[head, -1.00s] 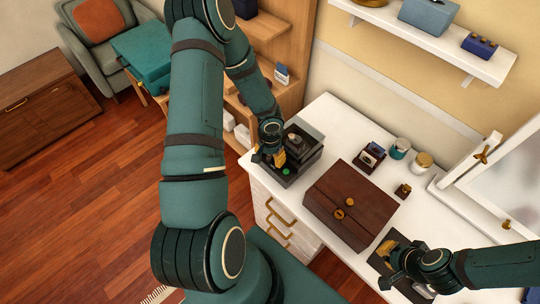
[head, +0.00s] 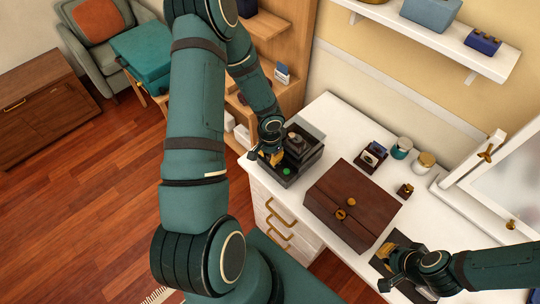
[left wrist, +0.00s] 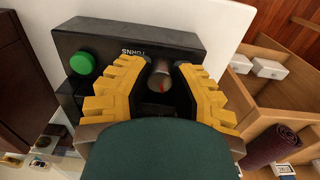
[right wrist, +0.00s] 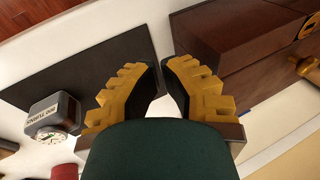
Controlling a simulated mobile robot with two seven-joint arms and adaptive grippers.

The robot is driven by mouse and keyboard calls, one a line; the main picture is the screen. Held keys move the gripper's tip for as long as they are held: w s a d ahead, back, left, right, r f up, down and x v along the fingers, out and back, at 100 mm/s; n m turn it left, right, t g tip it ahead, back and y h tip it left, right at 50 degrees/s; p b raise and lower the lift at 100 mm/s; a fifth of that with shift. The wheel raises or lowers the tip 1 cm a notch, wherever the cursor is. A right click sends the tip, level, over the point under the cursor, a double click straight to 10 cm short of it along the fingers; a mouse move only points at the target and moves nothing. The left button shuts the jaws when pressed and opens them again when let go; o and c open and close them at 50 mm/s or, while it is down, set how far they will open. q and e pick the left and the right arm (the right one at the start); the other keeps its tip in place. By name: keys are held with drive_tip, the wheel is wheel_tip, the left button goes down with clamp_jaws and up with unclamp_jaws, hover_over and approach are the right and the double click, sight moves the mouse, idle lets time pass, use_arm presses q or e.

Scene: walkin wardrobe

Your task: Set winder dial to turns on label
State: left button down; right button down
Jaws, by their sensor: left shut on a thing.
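The winder (left wrist: 130,38) is a dark box with a green button (left wrist: 83,63) and lettering that appears upside down in the left wrist view. It also stands at the white counter's left end in the head view (head: 312,150). Its small round grey dial (left wrist: 160,80) has a red mark. My left gripper (left wrist: 162,70) is shut on the dial, one yellow finger on each side; it shows from above in the head view (head: 268,156). My right gripper (right wrist: 162,70) is empty, its fingertips a little apart over a dark mat (right wrist: 90,60). A small grey block with a printed label (right wrist: 50,112) lies near it.
A brown wooden case (head: 350,203) stands between my grippers on the counter (head: 330,110). Small jars (head: 400,148), a watch stand (head: 372,157) and a mirror (head: 510,180) stand behind. Wooden shelving (head: 285,40) is just left of the winder.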

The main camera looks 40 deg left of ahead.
sight(270, 155)
use_arm(q)
drive_tip(key=c, duration=0.7)
unclamp_jaws()
drive_tip(key=shift+c, duration=0.2)
drive_tip(key=shift+r, duration=0.1)
wheel_tip(270, 155, up, 12)
